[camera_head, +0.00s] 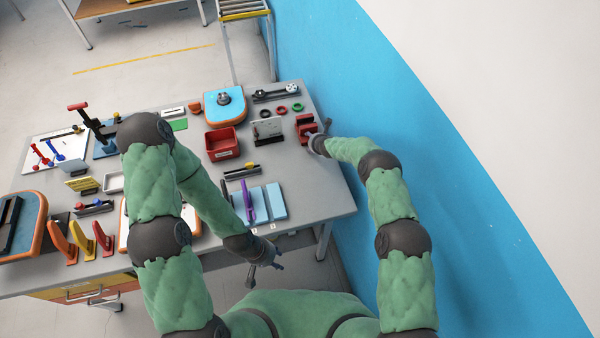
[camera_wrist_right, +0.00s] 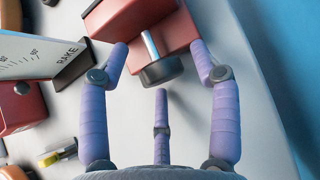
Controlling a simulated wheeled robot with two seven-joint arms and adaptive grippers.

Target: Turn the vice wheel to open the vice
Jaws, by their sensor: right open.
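The red vice (camera_head: 304,122) sits near the right edge of the grey table, and its red body (camera_wrist_right: 128,18) fills the top of the right wrist view. A metal screw comes out of it and ends in a dark round wheel (camera_wrist_right: 161,71). My right gripper (camera_head: 321,137) is at the vice. In the wrist view its purple fingers (camera_wrist_right: 160,58) are spread open, one on each side of the wheel, with a third finger below; contact cannot be told. My left gripper (camera_head: 268,264) hangs off the table's front edge, fingers apart and empty.
A plate marked RAKE (camera_wrist_right: 38,55) stands left of the vice. A red bin (camera_head: 222,144), coloured rings (camera_head: 281,111) and blue boards (camera_head: 275,203) lie nearby on the table (camera_head: 318,190). A blue wall (camera_head: 330,70) rises close on the right.

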